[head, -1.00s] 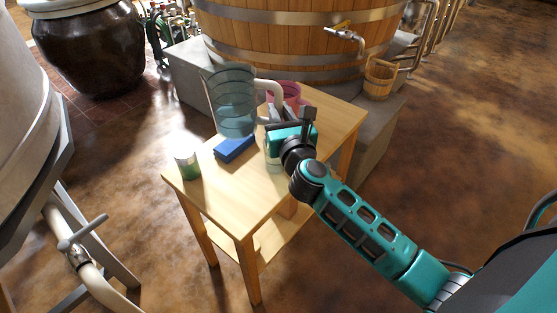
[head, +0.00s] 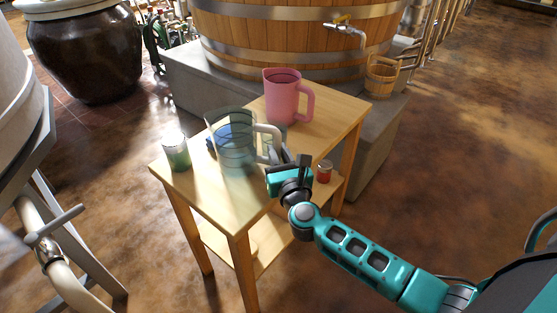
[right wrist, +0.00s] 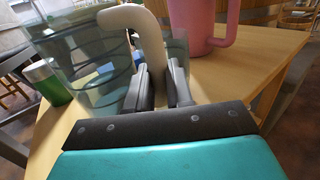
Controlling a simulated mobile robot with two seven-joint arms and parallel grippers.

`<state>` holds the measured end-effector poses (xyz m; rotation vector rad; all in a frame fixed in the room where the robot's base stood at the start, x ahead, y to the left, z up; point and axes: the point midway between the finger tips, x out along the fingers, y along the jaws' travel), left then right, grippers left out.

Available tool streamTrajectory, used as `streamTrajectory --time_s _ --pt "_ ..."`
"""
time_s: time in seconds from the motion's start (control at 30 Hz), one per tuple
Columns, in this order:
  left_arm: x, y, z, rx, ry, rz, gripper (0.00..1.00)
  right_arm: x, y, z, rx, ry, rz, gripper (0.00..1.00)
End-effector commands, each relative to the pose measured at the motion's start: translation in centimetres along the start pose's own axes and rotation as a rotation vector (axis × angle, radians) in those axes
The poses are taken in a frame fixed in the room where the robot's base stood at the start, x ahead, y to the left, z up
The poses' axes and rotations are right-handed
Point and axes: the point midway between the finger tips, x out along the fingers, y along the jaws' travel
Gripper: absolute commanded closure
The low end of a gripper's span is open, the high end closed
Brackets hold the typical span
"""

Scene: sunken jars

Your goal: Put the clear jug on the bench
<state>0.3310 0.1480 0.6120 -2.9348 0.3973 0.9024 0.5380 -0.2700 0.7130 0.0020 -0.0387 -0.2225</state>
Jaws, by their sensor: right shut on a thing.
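The clear jug (head: 236,150), bluish and see-through with a pale handle (head: 270,132), is over the light wooden bench (head: 226,203). My right gripper (head: 278,158) is shut on the handle from the right side. In the right wrist view the two fingers (right wrist: 164,88) close around the lower part of the pale handle, and the jug body (right wrist: 90,62) is to the left. The jug looks upright. I cannot tell whether its base touches the bench top. My left gripper is not in view.
A pink jug (head: 284,98) stands on the bench behind the clear jug. A green-and-white jar (head: 176,153) stands at the left edge. A blue block (head: 211,146) is partly hidden behind the clear jug. A red jar (head: 323,171) is lower, at the bench's right.

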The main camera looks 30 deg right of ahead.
Motion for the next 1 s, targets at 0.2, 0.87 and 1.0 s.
streamTrajectory --time_s 0.2,0.87,1.0 --pt "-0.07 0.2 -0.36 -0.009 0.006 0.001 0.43 0.09 0.01 0.22 0.003 -0.006 -0.001 1.0" --pt "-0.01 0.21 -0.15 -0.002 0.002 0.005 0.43 0.01 0.02 -0.29 0.0 -0.001 0.001 0.51" --pt "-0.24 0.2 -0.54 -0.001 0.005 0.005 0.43 0.03 0.0 0.13 0.0 -0.002 0.0 0.51"
